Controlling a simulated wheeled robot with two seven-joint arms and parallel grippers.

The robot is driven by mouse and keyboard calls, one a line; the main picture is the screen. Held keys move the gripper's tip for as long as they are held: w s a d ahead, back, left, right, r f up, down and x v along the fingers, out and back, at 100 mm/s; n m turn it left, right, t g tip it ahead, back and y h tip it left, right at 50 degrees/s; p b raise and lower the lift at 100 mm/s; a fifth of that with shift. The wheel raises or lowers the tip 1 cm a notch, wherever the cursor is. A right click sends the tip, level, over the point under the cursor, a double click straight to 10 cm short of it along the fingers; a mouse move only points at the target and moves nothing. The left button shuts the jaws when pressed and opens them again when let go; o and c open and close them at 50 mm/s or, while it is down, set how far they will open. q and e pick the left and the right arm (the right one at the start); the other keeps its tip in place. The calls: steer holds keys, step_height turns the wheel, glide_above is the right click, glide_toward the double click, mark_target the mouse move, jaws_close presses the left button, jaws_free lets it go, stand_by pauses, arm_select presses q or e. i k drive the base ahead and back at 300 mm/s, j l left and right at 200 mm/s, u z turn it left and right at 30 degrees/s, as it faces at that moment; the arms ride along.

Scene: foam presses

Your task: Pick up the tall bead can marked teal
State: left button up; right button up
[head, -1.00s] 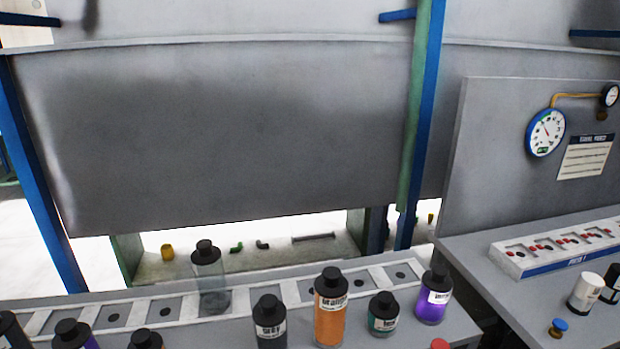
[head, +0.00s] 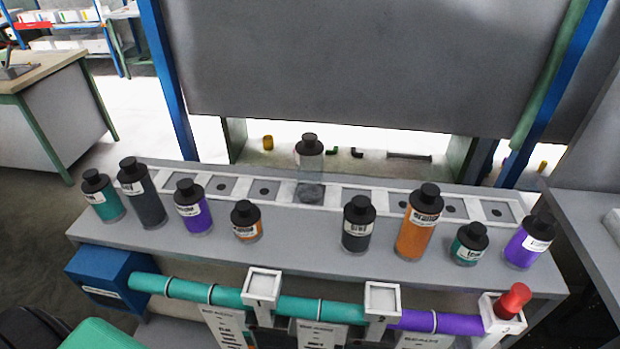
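Two teal cans with black caps stand on the grey shelf in the head view. One teal can (head: 104,202) is at the shelf's far left end, beside a tall dark grey can (head: 143,200). It looks taller than the other, short teal can (head: 468,248), which stands on the right between a tall orange can (head: 416,235) and a purple can (head: 523,250). The left teal can looks shorter than the tall grey and orange cans. Its label is too small to read. Neither of my grippers is in view.
A purple can (head: 193,213), a short orange can (head: 246,226) and a grey can (head: 356,237) share the shelf (head: 300,246). A translucent can (head: 310,162) stands in the slotted rack behind. Teal and purple pipe (head: 230,297) runs below the front edge.

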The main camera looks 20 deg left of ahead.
mark_target(309, 151)
steer(key=k+j+z, duration=0.1)
steer(key=j+z, duration=0.15)
steer(key=j, duration=0.15)
steer(key=k+j+z, duration=0.25)
steer(key=j, duration=0.15)
steer(key=j+z, duration=0.25)
steer(key=j, duration=0.15)
steer(key=k, duration=0.05)
